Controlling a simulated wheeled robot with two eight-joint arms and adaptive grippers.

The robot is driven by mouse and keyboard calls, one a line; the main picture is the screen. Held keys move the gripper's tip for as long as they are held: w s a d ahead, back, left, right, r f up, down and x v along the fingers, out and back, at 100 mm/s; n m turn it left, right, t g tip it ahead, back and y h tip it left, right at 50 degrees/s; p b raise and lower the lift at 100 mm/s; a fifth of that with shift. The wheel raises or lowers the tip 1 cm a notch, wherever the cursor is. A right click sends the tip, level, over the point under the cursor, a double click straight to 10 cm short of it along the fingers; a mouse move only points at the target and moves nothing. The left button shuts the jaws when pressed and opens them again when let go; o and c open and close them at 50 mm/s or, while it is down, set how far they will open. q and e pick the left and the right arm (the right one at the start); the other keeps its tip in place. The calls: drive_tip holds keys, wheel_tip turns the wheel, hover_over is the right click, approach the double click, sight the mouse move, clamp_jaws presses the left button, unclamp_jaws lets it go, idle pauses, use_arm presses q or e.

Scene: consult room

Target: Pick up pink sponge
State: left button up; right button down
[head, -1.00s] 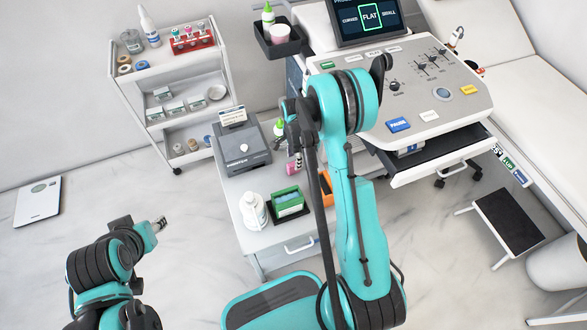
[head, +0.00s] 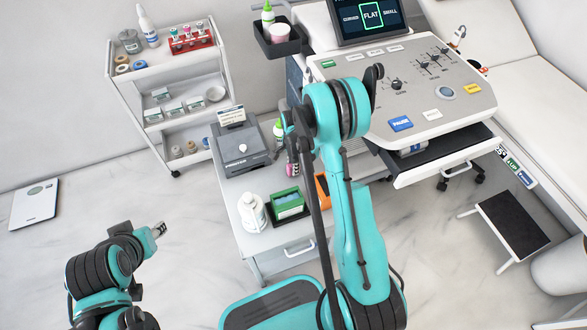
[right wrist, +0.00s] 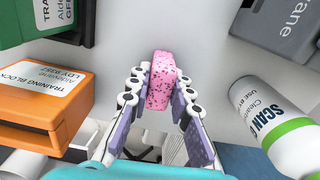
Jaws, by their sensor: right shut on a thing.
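The pink sponge (right wrist: 161,80) is speckled with dark spots and stands upright between the fingertips of my right gripper (right wrist: 160,92) in the right wrist view. The right gripper is shut on it, with one finger on each side. In the head view this gripper (head: 292,158) is over the white cart top, mostly hidden behind my right arm, and only a bit of pink shows. I cannot tell whether the sponge touches the cart top. My left gripper (head: 158,230) is away at the lower left over the floor, too small to read its jaws.
Close around the sponge are an orange training block (right wrist: 40,95), a green box (right wrist: 30,22), a grey printer (right wrist: 280,28) and a white-and-green bottle (right wrist: 275,122). The ultrasound console (head: 400,95) is to the right.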

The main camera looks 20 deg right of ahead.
drive_tip(key=shift+r, duration=0.1)
wheel_tip(320, 180, up, 10)
drive_tip(key=p, duration=0.4)
